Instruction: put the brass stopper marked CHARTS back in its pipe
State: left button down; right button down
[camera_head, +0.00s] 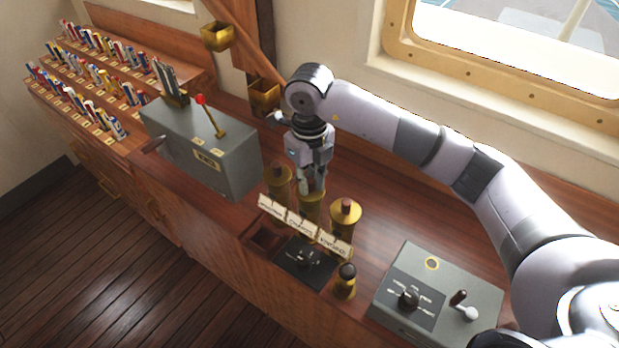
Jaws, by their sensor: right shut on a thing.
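Three brass pipes stand in a row on the wooden console, with white label cards in front. The middle card (300,228) seems to read CHARTS; the lettering is small. My right gripper (312,187) points down at the middle pipe (311,206) and is shut on the brass stopper, which is mostly hidden by the fingers. I cannot tell whether the stopper is in the pipe mouth or just above it. The left pipe (278,184) and the right pipe (346,218) each have a stopper with a reddish-brown knob on top. My left gripper is not in view.
A grey box with a red-tipped lever (207,155) stands left of the pipes. A grey control box (437,290) stands at the right. A small brass piece with a dark top (345,282) stands near the front edge. An open brass box (264,97) is behind.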

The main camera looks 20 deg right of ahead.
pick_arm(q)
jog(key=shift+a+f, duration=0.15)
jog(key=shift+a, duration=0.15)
pick_arm(e)
jog(key=shift+f, duration=0.1)
jog(key=c, duration=1.4)
grip_release()
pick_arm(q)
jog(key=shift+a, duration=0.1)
pick_arm(e)
notch_tip(320, 180, up, 12)
